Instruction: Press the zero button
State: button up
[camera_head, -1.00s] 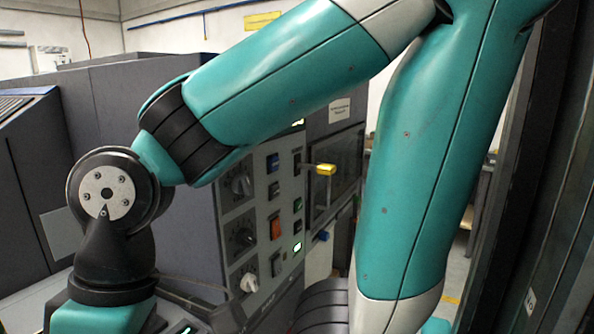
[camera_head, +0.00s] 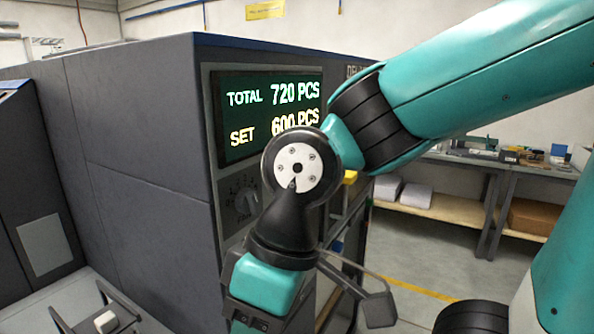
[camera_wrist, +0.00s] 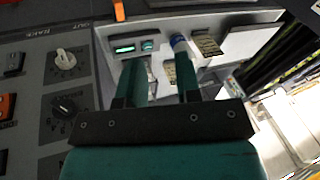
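No button marked zero can be made out in either view. In the head view, a machine display (camera_head: 262,112) reads TOTAL 720 PCS and SET 600 PCS; my arm covers its lower right corner. In the wrist view, my gripper (camera_wrist: 160,72) has its two teal fingers apart with nothing between them.
A grey control panel (camera_wrist: 35,85) with a white knob (camera_wrist: 65,58), a black knob (camera_wrist: 64,106) and an orange switch (camera_wrist: 6,105) lies left of the fingers. In the head view, a workbench (camera_head: 490,160) stands behind, with open floor (camera_head: 405,250) before it.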

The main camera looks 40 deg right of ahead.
grip_shut()
dwell(1.8)
